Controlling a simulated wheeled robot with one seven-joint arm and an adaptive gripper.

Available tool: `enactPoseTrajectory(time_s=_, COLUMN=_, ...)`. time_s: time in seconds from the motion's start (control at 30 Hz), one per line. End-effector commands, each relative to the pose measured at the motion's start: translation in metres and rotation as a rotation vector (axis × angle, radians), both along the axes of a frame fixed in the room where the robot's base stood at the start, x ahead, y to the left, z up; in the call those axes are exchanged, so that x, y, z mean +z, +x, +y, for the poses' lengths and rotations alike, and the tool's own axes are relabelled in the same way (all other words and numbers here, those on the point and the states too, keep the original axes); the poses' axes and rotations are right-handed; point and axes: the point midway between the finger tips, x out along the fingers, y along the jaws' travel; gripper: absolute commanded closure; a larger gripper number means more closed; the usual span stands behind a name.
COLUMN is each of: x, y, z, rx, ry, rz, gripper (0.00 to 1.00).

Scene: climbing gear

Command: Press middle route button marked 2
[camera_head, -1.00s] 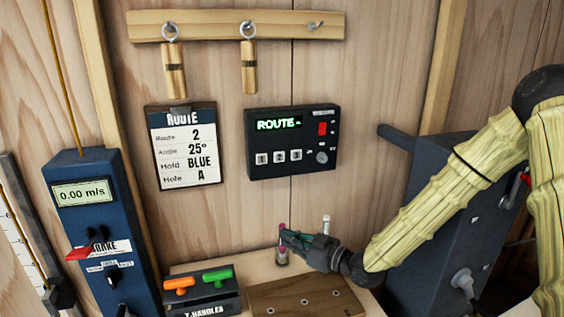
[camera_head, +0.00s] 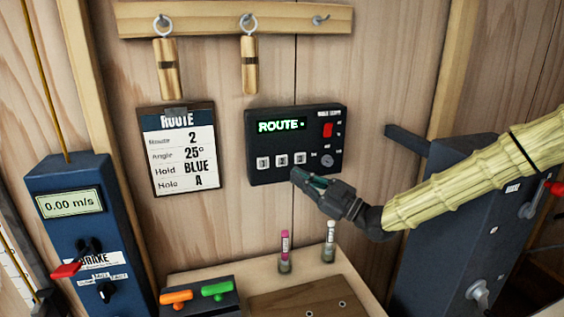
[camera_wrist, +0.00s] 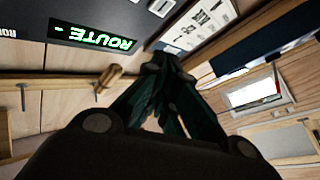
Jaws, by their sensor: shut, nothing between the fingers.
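The black route panel (camera_head: 297,143) hangs on the wooden wall. Its green display reads "ROUTE" and a small mark. Three pale buttons marked 1, 2 and 3 sit in a row on its lower left; the middle button, 2 (camera_head: 281,161), shows clear of my gripper.
A red switch (camera_head: 327,130) and a round knob are on the panel's right. A route card (camera_head: 179,150) hangs left of it. Two tubes (camera_head: 285,250) stand on the wooden shelf below. A blue brake box (camera_head: 90,235) stands left, a dark box right. Wooden pieces hang above.

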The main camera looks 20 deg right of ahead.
Motion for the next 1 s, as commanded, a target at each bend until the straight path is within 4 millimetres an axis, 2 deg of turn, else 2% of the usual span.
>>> enactPoseTrajectory(time_s=0.17, x=-0.001, y=0.013, z=0.002, rx=0.001, ry=-0.002, rz=0.0, gripper=1.0)
enactPoseTrajectory(time_s=0.7, x=-0.003, y=0.072, z=0.006, rx=0.004, ry=-0.003, rz=0.0, gripper=1.0)
enactPoseTrajectory(time_s=1.0, x=-0.001, y=0.087, z=0.006, rx=0.004, ry=-0.001, rz=0.001, gripper=1.0)
